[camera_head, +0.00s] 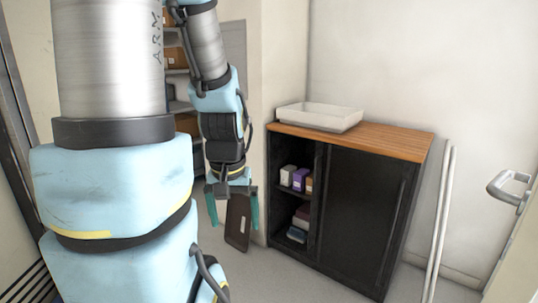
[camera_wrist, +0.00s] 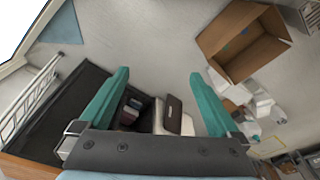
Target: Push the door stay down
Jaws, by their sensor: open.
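I cannot make out a door stay in either view. A pale door (camera_head: 520,245) with a grey lever handle (camera_head: 510,187) stands at the right edge of the head view; its lower part is out of frame. My gripper (camera_head: 233,206) hangs pointing down left of the black cabinet, well away from the door. Its two teal fingers are spread apart with nothing between them. In the wrist view my gripper (camera_wrist: 159,76) is also open and empty, above the floor.
A black cabinet (camera_head: 362,208) with a wooden top stands at the middle right, holding a white tray (camera_head: 320,116). White poles (camera_head: 440,220) lean by the wall. A dark brown panel (camera_head: 238,220) is behind my gripper. An open cardboard box (camera_wrist: 245,42) lies on the floor.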

